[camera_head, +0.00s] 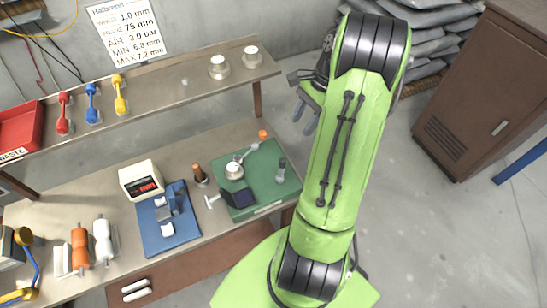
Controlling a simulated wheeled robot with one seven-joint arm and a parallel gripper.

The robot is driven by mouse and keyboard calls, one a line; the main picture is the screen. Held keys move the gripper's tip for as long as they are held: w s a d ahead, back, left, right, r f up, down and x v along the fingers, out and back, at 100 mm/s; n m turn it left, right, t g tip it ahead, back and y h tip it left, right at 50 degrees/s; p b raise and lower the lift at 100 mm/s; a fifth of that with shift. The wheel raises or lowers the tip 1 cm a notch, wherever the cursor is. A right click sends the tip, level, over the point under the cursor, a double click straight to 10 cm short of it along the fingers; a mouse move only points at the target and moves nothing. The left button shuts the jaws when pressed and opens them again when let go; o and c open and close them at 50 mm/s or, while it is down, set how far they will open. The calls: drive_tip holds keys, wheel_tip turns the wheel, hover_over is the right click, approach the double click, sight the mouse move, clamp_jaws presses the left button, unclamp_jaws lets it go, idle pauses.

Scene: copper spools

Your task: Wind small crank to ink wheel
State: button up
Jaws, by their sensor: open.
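A green mat (262,186) lies on the bench and bears a round silver-white piece (234,171). A thin pale arm (248,153) runs from that piece toward an orange knob (262,134) at the mat's far edge; this looks like a small crank. I cannot tell which part is the ink wheel. My gripper (304,118) is open and empty, above and right of the mat, its fingers pointing down; my green arm hides what lies behind it.
A shelf (170,94) runs above the bench, with red, blue and yellow handles and two white round pieces (218,68). Left of the mat are a copper-brown post (199,174), a blue mat (153,236) and a display box (141,181). A brown cabinet (480,100) stands right.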

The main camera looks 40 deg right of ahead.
sight(283, 159)
drive_tip(key=b+x, duration=0.2)
drive_tip(key=x, duration=1.4)
drive_tip(key=shift+r, duration=0.1)
clamp_jaws()
